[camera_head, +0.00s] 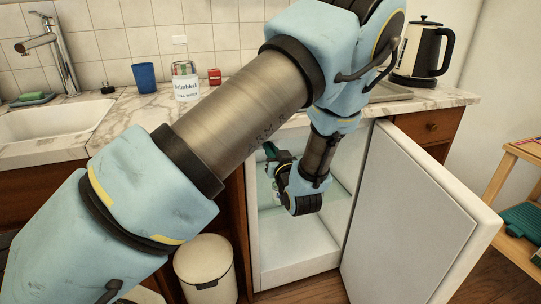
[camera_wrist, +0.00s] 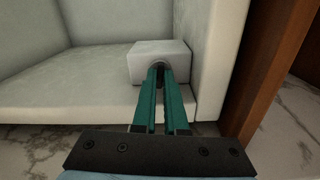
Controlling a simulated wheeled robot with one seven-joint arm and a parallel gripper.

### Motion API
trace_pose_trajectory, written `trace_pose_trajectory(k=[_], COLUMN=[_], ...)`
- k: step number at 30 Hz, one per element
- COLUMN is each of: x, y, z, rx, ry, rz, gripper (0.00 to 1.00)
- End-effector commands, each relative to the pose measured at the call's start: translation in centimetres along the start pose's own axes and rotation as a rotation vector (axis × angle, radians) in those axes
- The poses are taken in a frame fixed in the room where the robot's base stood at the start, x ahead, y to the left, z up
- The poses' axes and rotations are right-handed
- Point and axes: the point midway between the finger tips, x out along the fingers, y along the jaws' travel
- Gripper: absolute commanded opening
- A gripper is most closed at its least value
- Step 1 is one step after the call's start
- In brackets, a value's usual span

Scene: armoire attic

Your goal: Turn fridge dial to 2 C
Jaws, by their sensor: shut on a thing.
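The small fridge (camera_head: 300,258) stands open under the counter, its white door (camera_head: 410,220) swung out to the right. My arm reaches into it, and my gripper (camera_wrist: 160,72) is inside near the upper left. In the wrist view a pale box-shaped housing (camera_wrist: 178,52) sits in the corner of the white interior, with the round grey dial (camera_wrist: 159,61) on its front face. My teal fingers are closed together on the dial and cover most of it. Its marks and setting cannot be read. In the head view my arm hides the dial.
The open door stands close to the right of my arm. A glass shelf (camera_head: 335,190) shows inside the fridge. A cream bin (camera_head: 206,270) is at the fridge's left. A blue cup (camera_head: 144,78), a labelled jar (camera_head: 186,85) and a kettle (camera_head: 422,52) stand on the counter.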

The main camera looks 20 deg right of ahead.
Motion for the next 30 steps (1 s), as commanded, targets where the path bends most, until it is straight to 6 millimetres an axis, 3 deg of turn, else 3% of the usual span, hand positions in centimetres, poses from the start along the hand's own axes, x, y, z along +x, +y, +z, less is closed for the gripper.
trace_pose_trajectory(k=[9, 26, 27, 30], x=[-0.11, -0.12, -0.12, -0.1], y=[0.05, 0.04, 0.05, 0.05], z=[0.26, 0.18, 0.17, 0.14], rx=[-0.121, -0.146, -0.146, -0.146], ry=[-0.004, -0.005, -0.005, -0.003], rz=[0.001, 0.001, 0.001, 0.001], gripper=[0.0, 0.0, 0.14, 0.23])
